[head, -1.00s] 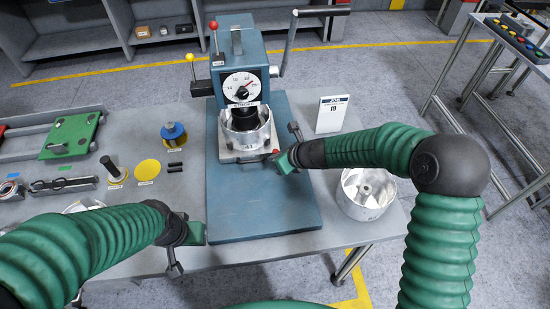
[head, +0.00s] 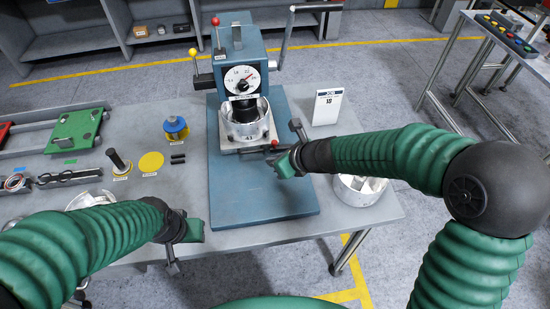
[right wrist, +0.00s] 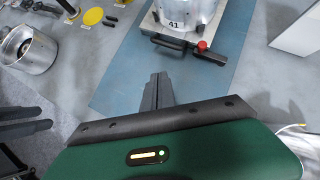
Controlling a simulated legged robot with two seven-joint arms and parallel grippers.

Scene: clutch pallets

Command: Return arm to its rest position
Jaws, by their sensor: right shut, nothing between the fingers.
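My right gripper (head: 287,164) hangs over the front right part of the blue press base (head: 235,205). In the right wrist view its dark fingers (right wrist: 158,90) are together and empty, below and left of the red knob (right wrist: 202,46) on the pot plate's handle. In the head view its fingertips are hidden. My right arm reaches in from the right, elbow bent. My left gripper (head: 194,230) hovers near the table's front edge, left of the press base. Two dark fingers at the left of the right wrist view (right wrist: 25,120) look like its own, apart with nothing between.
The press (head: 238,75) holds a silver pot (head: 246,122). A white sign (head: 327,107) stands to the right. A silver pot (head: 358,190) sits partly under my right forearm. A green plate (head: 76,130) and a blue spool (head: 175,127) lie left. Floor beyond the front edge is clear.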

